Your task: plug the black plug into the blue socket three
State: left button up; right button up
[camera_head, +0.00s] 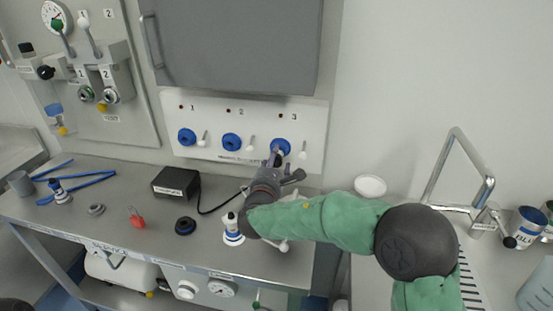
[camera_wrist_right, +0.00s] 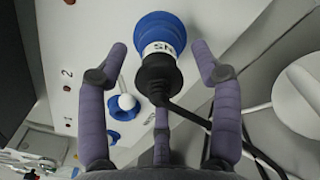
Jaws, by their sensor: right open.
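Blue socket three (camera_head: 283,144) is the rightmost of the blue sockets on the white wall panel. It also shows in the right wrist view (camera_wrist_right: 160,28). The black plug (camera_wrist_right: 159,78) sits against this socket's mouth, lined up with it and seemingly in it; how deep I cannot tell. Its black cable trails down to the right. My right gripper (camera_head: 277,156) is at the socket, with its purple fingers apart on either side of the plug and gaps between. My left gripper is not in view.
Blue sockets one (camera_head: 187,137) and two (camera_head: 231,142) are left of socket three, with small white levers beside them. A grey cabinet (camera_head: 240,45) hangs above. A black box (camera_head: 176,183) with a cable, a red item (camera_head: 136,217) and a black-blue ring (camera_head: 185,226) lie on the bench.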

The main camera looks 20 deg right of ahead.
jog(key=v, duration=1)
jog(key=shift+s, duration=0.15)
